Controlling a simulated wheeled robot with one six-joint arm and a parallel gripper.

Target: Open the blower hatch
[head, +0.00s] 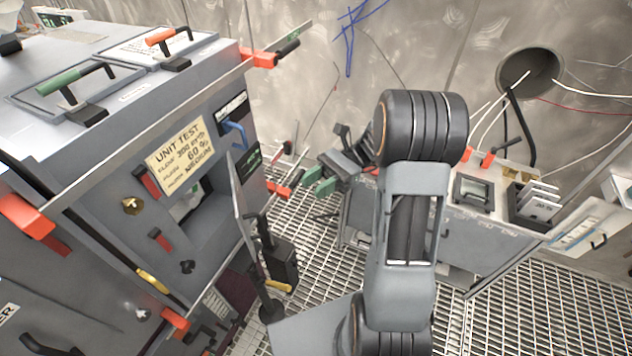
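A big grey cabinet (100,140) fills the left side, with several hatches and handles. On its lower left face a partly cut-off label (8,313) ends in "ER", beside a black handle (45,345); I cannot tell for sure if this is the blower hatch. Two shut lids on top carry a green handle (72,80) and an orange handle (165,38). On the front, a thin panel (240,205) stands out from the cabinet beside an opening. My gripper (317,181) is right of the cabinet, its green-tipped fingers apart and empty, near a red latch (287,188).
Red latches (25,215) stick out from the cabinet's edges. A workbench (470,225) with a meter (473,193) and a rack (535,200) stands at the right. Loose cables hang from a round wall opening (530,77). Grated floor (310,240) lies between cabinet and bench.

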